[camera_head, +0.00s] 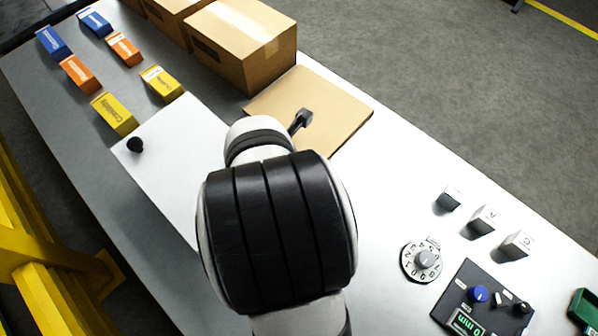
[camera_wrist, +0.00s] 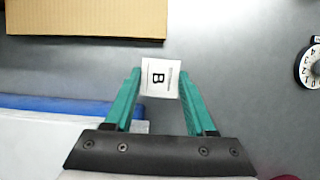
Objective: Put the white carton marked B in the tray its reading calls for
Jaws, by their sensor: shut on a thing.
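The white carton marked B (camera_wrist: 160,78) shows in the wrist view, its B turned sideways, with smaller print beside it. My gripper (camera_wrist: 160,84) has its teal fingers shut on it, one on each side, near the tips. I cannot tell its height above the table. In the head view my arm hides the gripper and this carton. A display (camera_head: 466,321) on a dark control box (camera_head: 462,291) appears to read 0 mm. I cannot identify the trays with certainty; a green object (camera_head: 585,306) is cut off at the right edge.
Several coloured cartons, such as a yellow one (camera_head: 113,114), stand at the left. A flat cardboard sheet (camera_head: 345,108) lies before brown boxes (camera_head: 240,45). A white panel (camera_head: 165,165) has a black knob (camera_head: 135,145).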

